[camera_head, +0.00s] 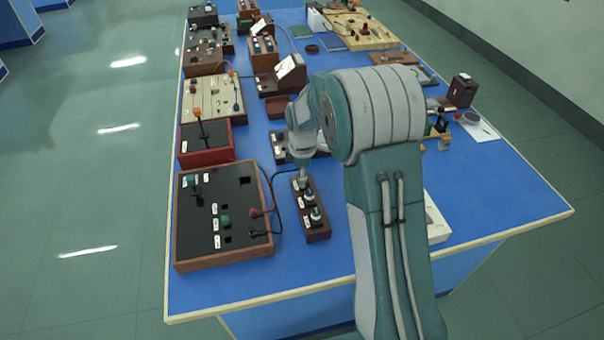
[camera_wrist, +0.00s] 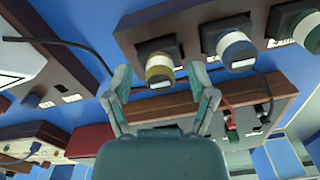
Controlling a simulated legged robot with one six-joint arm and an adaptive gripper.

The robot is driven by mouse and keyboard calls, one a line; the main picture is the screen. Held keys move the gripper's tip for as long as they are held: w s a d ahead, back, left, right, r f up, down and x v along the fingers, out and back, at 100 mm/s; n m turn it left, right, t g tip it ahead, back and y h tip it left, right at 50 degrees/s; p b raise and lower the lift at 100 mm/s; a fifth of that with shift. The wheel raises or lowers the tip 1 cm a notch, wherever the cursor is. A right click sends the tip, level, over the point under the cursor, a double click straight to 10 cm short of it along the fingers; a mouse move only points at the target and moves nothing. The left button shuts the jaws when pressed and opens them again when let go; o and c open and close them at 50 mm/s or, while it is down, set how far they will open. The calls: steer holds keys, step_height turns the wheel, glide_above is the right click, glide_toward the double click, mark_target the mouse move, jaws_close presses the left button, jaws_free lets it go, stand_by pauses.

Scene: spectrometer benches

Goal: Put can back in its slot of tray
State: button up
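A dark brown wooden tray (camera_head: 318,234) with white labels stands on the blue bench; in the wrist view its face (camera_wrist: 188,30) spans the top right. Its slots show as dark squares. A can with a yellow-olive band (camera_wrist: 159,72) is at the slot nearest my gripper. I cannot tell whether it is fully seated. A blue-banded can (camera_wrist: 236,52) and a third can (camera_wrist: 300,25) are at the other slots. My gripper (camera_head: 302,176) is over the tray's far end. In the wrist view its fingers (camera_wrist: 160,80) are apart, with the yellow-banded can between their tips.
A large wood-framed black panel (camera_head: 215,215) stands left of the tray, with red and black leads (camera_head: 268,211) reaching towards it. A red box (camera_head: 205,145) is behind it. Other instruments crowd the bench's far end. The bench's front right is clear (camera_head: 500,205).

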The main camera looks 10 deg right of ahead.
step_height(320, 180, up, 12)
stand_by(0.6)
steer(key=shift+w, duration=0.1)
steer(key=s+r+m+t, duration=0.3)
steer(key=s+r+m, duration=0.4)
steer(key=s+r, duration=0.5)
steer(key=s+f+m+t, duration=0.1)
steer(key=s+m, duration=0.7)
steer(key=s, duration=0.9)
steer(key=shift+s+f+t, duration=0.2)
steer(key=shift+f+t, duration=0.2)
steer(key=shift+t, duration=0.4)
steer(key=shift+d, duration=0.1)
